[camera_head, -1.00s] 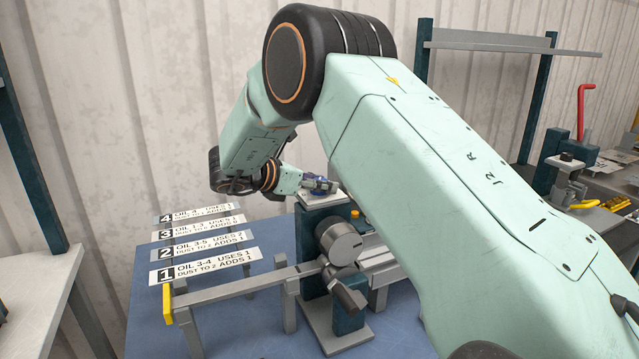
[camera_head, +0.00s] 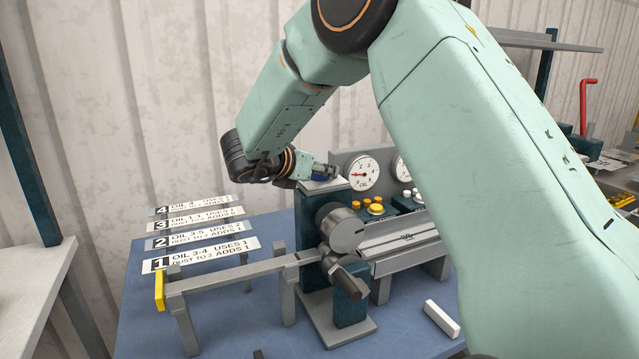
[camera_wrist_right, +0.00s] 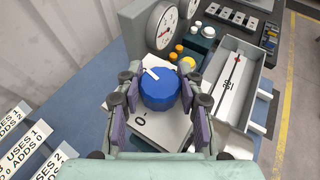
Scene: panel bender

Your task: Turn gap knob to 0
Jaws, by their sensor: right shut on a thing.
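The blue gap knob (camera_wrist_right: 160,92) stands on a light plate on top of the machine's post. Its white pointer line points to the upper left in the right wrist view, away from the "0" printed on the plate (camera_wrist_right: 160,133) below the knob. My right gripper (camera_wrist_right: 160,98) has its two pads on opposite sides of the knob, shut on it. In the head view, my right gripper (camera_head: 318,174) is at the top of the post, with the knob mostly hidden. My left gripper is not in view.
Gauges (camera_head: 363,173) and orange buttons (camera_head: 376,209) stand just right of the post. A horizontal bar with a yellow end (camera_head: 159,290) extends left, below several numbered label strips (camera_head: 208,237). A pale block (camera_head: 441,318) lies on the blue table at front right.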

